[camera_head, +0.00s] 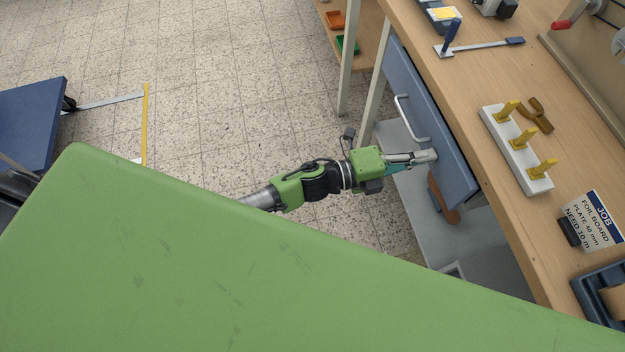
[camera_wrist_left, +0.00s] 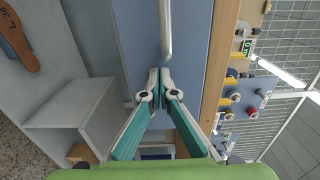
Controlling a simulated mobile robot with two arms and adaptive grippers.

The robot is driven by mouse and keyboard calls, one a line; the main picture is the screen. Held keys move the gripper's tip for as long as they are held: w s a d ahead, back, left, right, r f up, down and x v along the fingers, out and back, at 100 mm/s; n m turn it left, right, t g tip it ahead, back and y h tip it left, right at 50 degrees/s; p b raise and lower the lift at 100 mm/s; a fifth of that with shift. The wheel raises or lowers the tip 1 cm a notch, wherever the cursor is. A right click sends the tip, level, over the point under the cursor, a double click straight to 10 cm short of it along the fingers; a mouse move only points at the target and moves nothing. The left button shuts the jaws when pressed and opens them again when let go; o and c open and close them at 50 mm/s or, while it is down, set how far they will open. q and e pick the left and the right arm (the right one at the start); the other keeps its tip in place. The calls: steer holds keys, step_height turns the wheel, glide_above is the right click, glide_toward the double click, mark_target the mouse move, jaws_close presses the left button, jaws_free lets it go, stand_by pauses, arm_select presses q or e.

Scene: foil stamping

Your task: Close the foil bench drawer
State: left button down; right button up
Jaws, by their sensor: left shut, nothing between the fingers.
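The foil bench drawer has a blue-grey front (camera_head: 432,122) under the edge of the wooden bench top, with a pale bar handle (camera_head: 403,112). The front also shows in the left wrist view (camera_wrist_left: 194,40), with the handle (camera_wrist_left: 166,32) at top centre. My left gripper (camera_head: 431,156) is shut and empty, its tips at the drawer front below the handle in the head view. In the left wrist view its fingertips (camera_wrist_left: 160,76) meet close to the handle's end; I cannot tell whether they touch the front. Any gap behind the front is hidden. My right gripper is not in view.
The bench top (camera_head: 470,100) carries a white block with yellow pegs (camera_head: 516,150), a job card (camera_head: 592,220) and a blue-handled tool (camera_head: 480,47). A grey lower shelf (camera_head: 465,245) lies under the drawer.

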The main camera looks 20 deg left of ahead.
mark_target(429, 165)
arm_select(q)
steer(key=x, duration=0.3)
steer(key=shift+r, duration=0.2)
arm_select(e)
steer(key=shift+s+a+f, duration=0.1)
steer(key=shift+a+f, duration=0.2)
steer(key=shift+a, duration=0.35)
arm_select(q)
steer(key=shift+w, duration=0.1)
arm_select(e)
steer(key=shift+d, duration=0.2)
